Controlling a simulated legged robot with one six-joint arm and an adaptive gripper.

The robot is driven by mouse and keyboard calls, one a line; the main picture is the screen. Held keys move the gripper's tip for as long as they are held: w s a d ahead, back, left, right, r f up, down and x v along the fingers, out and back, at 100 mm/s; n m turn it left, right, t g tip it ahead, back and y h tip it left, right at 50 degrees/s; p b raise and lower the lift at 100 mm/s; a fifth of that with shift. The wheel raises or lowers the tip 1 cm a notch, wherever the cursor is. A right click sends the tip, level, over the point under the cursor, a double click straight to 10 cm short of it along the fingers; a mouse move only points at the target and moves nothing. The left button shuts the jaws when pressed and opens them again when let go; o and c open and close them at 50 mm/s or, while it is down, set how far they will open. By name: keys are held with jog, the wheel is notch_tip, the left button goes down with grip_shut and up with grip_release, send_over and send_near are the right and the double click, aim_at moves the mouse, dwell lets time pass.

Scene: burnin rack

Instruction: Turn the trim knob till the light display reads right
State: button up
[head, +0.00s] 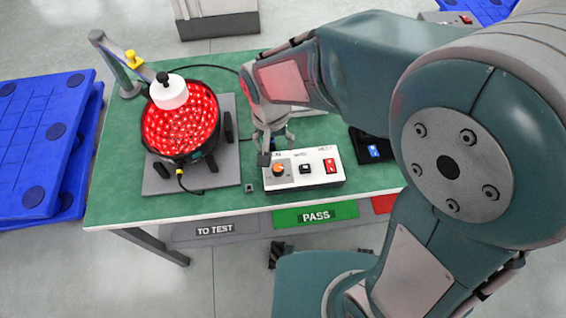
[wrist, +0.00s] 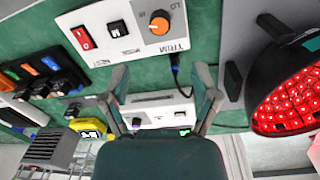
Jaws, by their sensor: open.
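The orange trim knob (wrist: 159,24) sits on a white control box (wrist: 100,14), by lettering that looks like "TRIM". In the head view the knob (head: 279,170) is at the left end of the box (head: 318,180). My gripper (head: 268,150) is by the box's back left edge, close to the knob. In the wrist view my gripper (wrist: 164,72) has its fingers spread and empty, with the knob beyond the tips. A round lamp (head: 180,125) glows red. A white instrument (wrist: 155,112) has a small green display (wrist: 184,132); its reading is not legible.
A white-domed sensor (head: 168,92) hangs over the lamp from a bracket (head: 118,65). The box also carries a black button (head: 305,169) and red switch (head: 329,165). A dark device (head: 368,146) lies right. Green table (head: 115,190) is clear at front left.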

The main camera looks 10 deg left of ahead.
aim_at(277, 168)
jog(key=f, duration=1)
jog(key=shift+d+f, duration=0.25)
jog(key=shift+f, duration=0.15)
grip_shut()
